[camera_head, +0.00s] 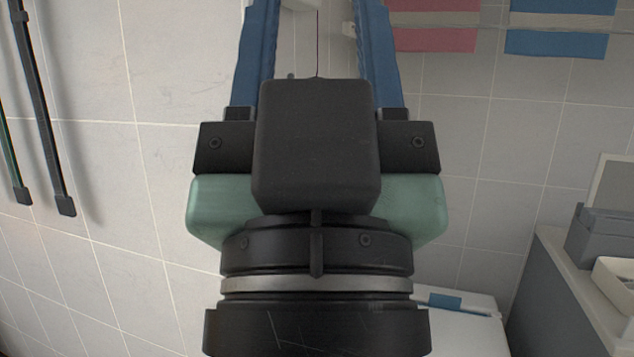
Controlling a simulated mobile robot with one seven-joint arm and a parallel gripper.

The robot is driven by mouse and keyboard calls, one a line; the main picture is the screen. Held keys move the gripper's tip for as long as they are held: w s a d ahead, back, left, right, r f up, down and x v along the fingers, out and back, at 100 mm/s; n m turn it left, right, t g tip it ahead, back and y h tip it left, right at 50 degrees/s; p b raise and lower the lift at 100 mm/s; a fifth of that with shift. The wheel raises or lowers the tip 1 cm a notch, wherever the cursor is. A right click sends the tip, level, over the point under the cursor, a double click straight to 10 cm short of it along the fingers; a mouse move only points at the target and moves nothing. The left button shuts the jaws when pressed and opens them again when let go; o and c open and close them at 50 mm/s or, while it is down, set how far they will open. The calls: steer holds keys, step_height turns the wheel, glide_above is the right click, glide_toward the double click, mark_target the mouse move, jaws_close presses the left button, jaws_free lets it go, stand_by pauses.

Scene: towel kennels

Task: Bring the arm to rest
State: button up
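My gripper (317,40) fills the middle of the head view, seen from behind with its fingers reaching up the picture. The two blue fingers stand wide apart, and their tips run out at the top edge. I see nothing held in the gap, only pale wall and a thin dark line behind it. The black and green gripper body hides what lies behind the middle of the picture.
A pink towel (435,39) and a blue towel (556,43) hang at the upper right. Dark bars (42,110) are on the tiled wall at left. At lower right are a white box (462,335) and a grey counter (560,290) with a grey box (597,240).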

step_height(320, 180, up, 33)
steer(key=p, duration=3.1)
steer(key=shift+r, duration=0.2)
